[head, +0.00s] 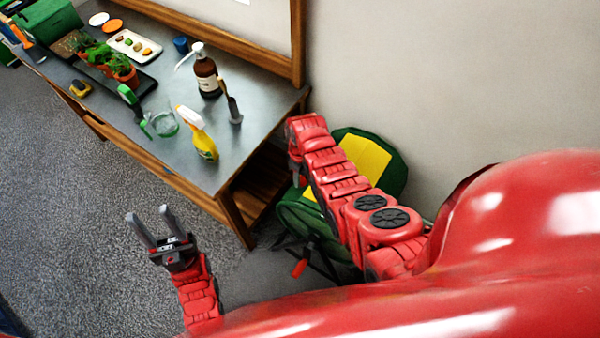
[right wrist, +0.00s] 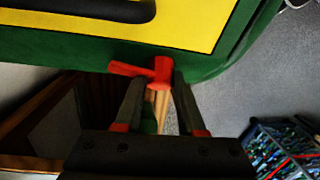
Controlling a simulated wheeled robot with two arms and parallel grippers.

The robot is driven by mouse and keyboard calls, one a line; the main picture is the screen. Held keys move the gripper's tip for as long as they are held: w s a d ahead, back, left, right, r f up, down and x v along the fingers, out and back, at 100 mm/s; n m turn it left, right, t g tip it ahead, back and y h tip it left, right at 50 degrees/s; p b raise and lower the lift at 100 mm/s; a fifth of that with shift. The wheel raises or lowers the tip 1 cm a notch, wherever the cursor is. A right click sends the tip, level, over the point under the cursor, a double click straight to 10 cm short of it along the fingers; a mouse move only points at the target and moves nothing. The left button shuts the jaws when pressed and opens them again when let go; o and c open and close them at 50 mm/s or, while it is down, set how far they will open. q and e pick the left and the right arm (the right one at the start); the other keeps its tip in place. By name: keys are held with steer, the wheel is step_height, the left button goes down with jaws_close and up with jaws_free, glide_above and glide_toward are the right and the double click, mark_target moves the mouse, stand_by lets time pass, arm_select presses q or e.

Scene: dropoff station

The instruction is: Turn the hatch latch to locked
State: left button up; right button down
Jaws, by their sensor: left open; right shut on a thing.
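The hatch is a green body with a yellow face (head: 365,157), beyond my right arm in the head view. In the right wrist view its yellow face (right wrist: 200,30) and green rim fill the top. The red latch (right wrist: 160,68) sits at the hatch's lower edge, with one arm pointing left. My right gripper (right wrist: 158,86) is shut on the latch, its fingertips on either side of it. In the head view my arm hides most of that gripper and the latch. My left gripper (head: 150,216) is open and empty, fingers up, over the floor.
A workbench (head: 165,85) holds a spray bottle (head: 197,133), a brown pump bottle (head: 206,75), potted plants and a tray. Its near corner stands close to the hatch. A dark crate (right wrist: 285,150) shows at the wrist view's lower right. Grey floor lies left of my left gripper.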

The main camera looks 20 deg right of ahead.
steer(key=shift+s+a+m+h, duration=0.1)
steer(key=shift+m+h, duration=0.2)
steer(key=shift+f+m+t, duration=0.2)
steer(key=shift+m+t, duration=0.1)
steer(key=shift+t, duration=0.1)
steer(key=m+h+b, duration=0.2)
steer(key=b, duration=0.3)
steer(key=m+t+h+b, duration=0.1)
steer(key=m+h+b, duration=0.1)
steer(key=b, duration=0.3)
steer(key=a+m+t+h+b, duration=0.1)
steer(key=m+h+b, duration=0.1)
steer(key=b, duration=0.3)
steer(key=shift+s+f+m, duration=0.1)
steer(key=shift+f+m, duration=0.25)
steer(key=shift+m, duration=0.35)
steer(key=shift+r+m+h+b, duration=0.25)
steer(key=shift+m+h+b, duration=0.75)
steer(key=shift+b, duration=0.05)
steer(key=c, duration=0.5)
jaws_free()
steer(key=shift+r, duration=0.1)
